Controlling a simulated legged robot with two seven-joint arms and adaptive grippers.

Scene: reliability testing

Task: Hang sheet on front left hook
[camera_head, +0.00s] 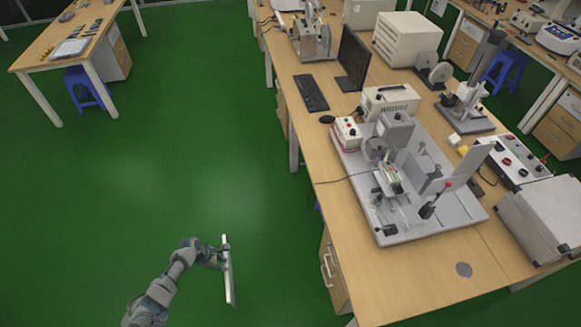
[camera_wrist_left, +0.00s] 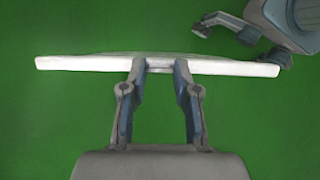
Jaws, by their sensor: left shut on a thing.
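The sheet (camera_head: 229,287) is a thin, whitish flat piece seen nearly edge-on. It is held over the green floor, left of the long workbench. My left gripper (camera_head: 222,256) is shut on it. In the left wrist view both fingers (camera_wrist_left: 160,66) pinch the middle of the sheet (camera_wrist_left: 90,64), which sticks out to both sides. On the bench stands a grey test rig (camera_head: 395,160) on a flat base plate. No hook can be made out clearly on it, nor the front left one. My right gripper does not show in the head view.
The wooden workbench (camera_head: 400,290) has an open front corner. A monitor (camera_head: 353,58), a keyboard (camera_head: 311,93), a control box (camera_head: 347,133) and a grey case (camera_head: 545,215) stand on it. A drawer unit (camera_head: 333,275) is under its near edge. The green floor (camera_head: 150,180) is clear.

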